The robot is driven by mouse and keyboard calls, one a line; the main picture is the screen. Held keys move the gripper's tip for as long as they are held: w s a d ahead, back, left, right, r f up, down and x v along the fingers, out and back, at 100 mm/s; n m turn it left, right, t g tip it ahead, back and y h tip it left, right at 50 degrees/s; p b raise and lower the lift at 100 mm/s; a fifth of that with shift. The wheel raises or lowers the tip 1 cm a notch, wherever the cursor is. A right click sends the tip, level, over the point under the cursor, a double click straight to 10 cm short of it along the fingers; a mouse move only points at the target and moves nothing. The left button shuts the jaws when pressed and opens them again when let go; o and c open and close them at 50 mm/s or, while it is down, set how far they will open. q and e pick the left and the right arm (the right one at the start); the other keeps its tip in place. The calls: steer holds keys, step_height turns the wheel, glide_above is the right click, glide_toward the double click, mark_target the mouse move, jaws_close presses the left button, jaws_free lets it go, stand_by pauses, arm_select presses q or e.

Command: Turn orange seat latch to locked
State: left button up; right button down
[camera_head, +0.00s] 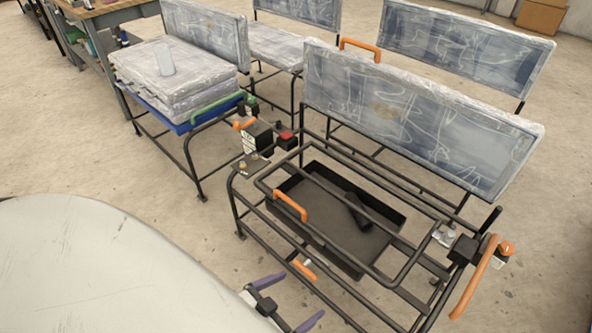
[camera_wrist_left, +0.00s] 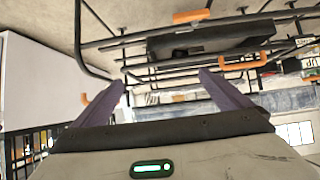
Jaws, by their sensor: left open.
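The seat frame (camera_head: 335,148) is black tube with a blue-grey plastic-wrapped backrest (camera_head: 410,120). It bears several orange parts: a long lever (camera_head: 475,278) and knob (camera_head: 505,247) at right, a handle (camera_head: 290,205) on the inner frame, a small lever (camera_head: 303,268) low at the front and a small piece (camera_head: 243,124) at left. I cannot tell which is the latch. My left gripper (camera_head: 302,294) is open and empty at the bottom, in front of the frame, near the low lever. In the left wrist view its purple fingers (camera_wrist_left: 163,82) stand apart. My right gripper is out of view.
A black tray (camera_head: 335,215) sits inside the frame. A black box with labels (camera_head: 257,143) is at its left corner. Another bench with stacked wrapped cushions (camera_head: 170,85) stands back left, and more wrapped seats stand behind. Concrete floor (camera_head: 80,150) is clear at left.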

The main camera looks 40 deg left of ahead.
arm_select(q)
steer(key=w+a+f+t+b, duration=0.1)
steer(key=a+f+t+b, duration=0.3)
steer(key=f+b, duration=0.6)
steer(key=w+a+f+t+b, duration=0.1)
steer(key=a+f+t+b, duration=0.3)
steer(key=f+b, duration=0.6)
steer(key=w+g+b, duration=0.1)
steer(key=w, duration=0.9)
steer(key=shift+w+a+f, duration=0.15)
steer(key=shift+f, duration=0.05)
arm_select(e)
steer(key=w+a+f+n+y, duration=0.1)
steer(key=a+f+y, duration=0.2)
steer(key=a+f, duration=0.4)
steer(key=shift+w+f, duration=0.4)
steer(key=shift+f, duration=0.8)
arm_select(q)
steer(key=c, duration=1)
steer(key=shift+n, duration=0.3)
steer(key=shift+c, duration=0.2)
